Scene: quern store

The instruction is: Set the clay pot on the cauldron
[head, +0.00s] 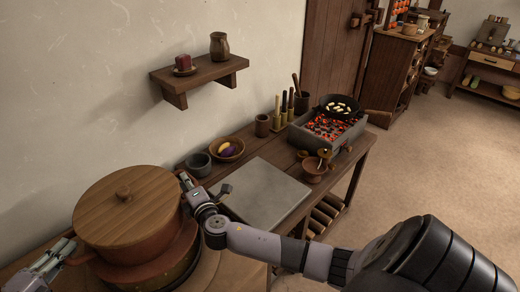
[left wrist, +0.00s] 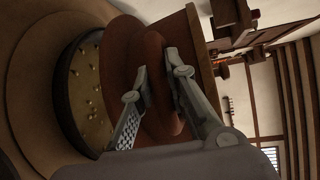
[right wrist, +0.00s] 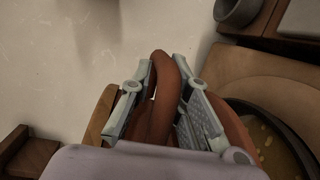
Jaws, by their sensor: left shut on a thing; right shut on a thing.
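The clay pot (head: 150,258) is reddish brown, with a round wooden lid (head: 115,215) on top. My left gripper (head: 70,248) is shut on one of its side handles, which shows in the left wrist view (left wrist: 156,60). My right gripper (head: 187,184) is shut on the opposite handle, seen in the right wrist view (right wrist: 163,75). The cauldron (left wrist: 62,88) has a dark rim and speckled contents. It stands under the pot, and part of its opening shows past the pot in both wrist views. The pot looks held above it; the pot hides much of the cauldron in the head view.
A grey slab (head: 265,195) lies on the wooden counter right of the pot. Beyond are a grey bowl (head: 199,165), a bowl of vegetables (head: 228,149) and a brazier with glowing coals (head: 330,125) bearing a pan. A wall shelf (head: 200,78) hangs behind.

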